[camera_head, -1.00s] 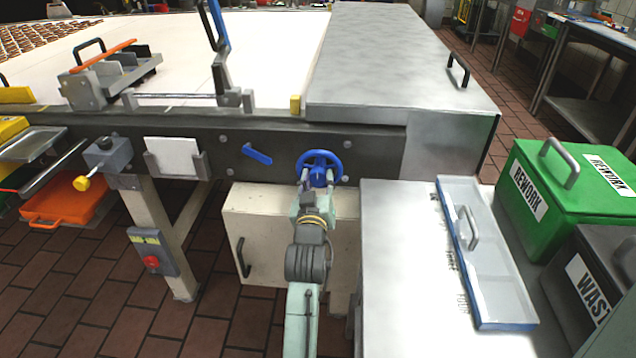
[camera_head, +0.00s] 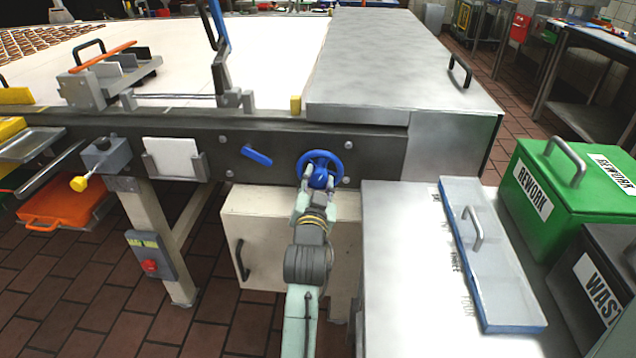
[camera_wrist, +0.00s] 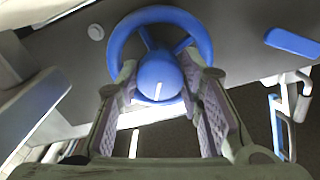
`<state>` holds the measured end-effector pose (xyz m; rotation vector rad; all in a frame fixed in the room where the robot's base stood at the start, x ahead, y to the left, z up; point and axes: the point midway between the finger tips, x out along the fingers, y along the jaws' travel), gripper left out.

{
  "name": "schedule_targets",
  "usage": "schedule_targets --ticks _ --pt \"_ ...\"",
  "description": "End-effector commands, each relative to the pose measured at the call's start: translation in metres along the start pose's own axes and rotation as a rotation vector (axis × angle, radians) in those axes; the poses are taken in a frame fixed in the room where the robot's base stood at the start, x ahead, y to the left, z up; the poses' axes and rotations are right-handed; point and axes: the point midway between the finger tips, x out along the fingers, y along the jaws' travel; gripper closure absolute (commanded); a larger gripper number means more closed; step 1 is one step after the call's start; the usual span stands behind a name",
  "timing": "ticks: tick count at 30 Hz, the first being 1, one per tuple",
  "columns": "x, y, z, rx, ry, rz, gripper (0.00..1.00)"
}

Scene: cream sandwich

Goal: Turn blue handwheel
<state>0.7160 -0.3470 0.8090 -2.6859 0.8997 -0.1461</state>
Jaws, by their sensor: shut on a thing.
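The blue handwheel (camera_head: 338,158) is mounted on the dark side panel of the conveyor table, a ring with spokes and a rounded hub. My gripper (camera_head: 319,190) reaches up to it from below. In the wrist view the handwheel (camera_wrist: 206,42) fills the upper middle, and my gripper (camera_wrist: 160,92) has its two padded fingers on either side of the blue hub, shut on it. A white mark shows on the hub between the fingers. The lower part of the hub is partly hidden by the fingers in the head view.
A blue lever (camera_head: 257,156) sits left of the wheel on the same panel. A cream cabinet (camera_head: 240,215) stands below.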

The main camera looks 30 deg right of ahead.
Motion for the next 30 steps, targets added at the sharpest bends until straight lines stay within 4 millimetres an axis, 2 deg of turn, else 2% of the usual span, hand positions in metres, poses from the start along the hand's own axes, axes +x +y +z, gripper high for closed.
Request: schedule_targets --ticks 12,13,21,30 --pt "0.0003 -0.0006 -0.0011 0.007 0.002 -0.001 0.94" --pt "0.0003 -0.0006 -0.0012 0.007 0.002 -0.001 0.64" --pt "0.0001 -0.0004 -0.0005 0.006 0.001 -0.001 0.46" --pt "-0.0007 -0.0002 -0.0001 0.005 0.0 0.0 0.46"
